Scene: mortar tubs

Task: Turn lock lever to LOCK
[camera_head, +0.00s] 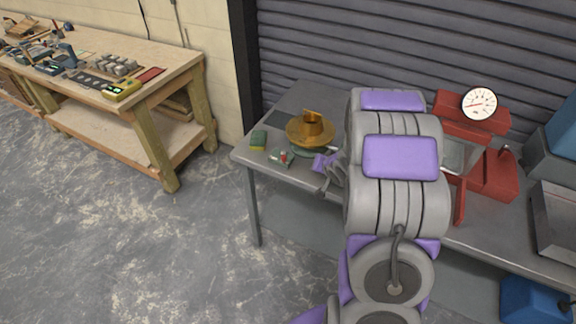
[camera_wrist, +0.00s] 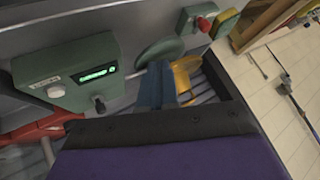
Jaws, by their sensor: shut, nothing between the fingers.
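I cannot pick out a lever marked LOCK in either view. In the wrist view, my gripper (camera_wrist: 157,76) shows as blue-grey fingers, shut and empty, beyond its dark and purple body. A green control box (camera_wrist: 70,75) with a lit display and a small dark knob (camera_wrist: 99,103) is to their left, apart from them. A brass-coloured mould (camera_wrist: 185,76) is partly hidden behind the fingers. In the head view, the brass mould on its round plate (camera_head: 311,130) stands just left of my arm. A small green box with a red button (camera_head: 283,157) sits at the table's front edge.
The grey metal table (camera_head: 290,101) stands against a shutter. A red machine with a dial gauge (camera_head: 480,103) and a metal tray (camera_head: 553,215) are right of my arm. A wooden workbench (camera_head: 150,65) is farther left, with open floor between.

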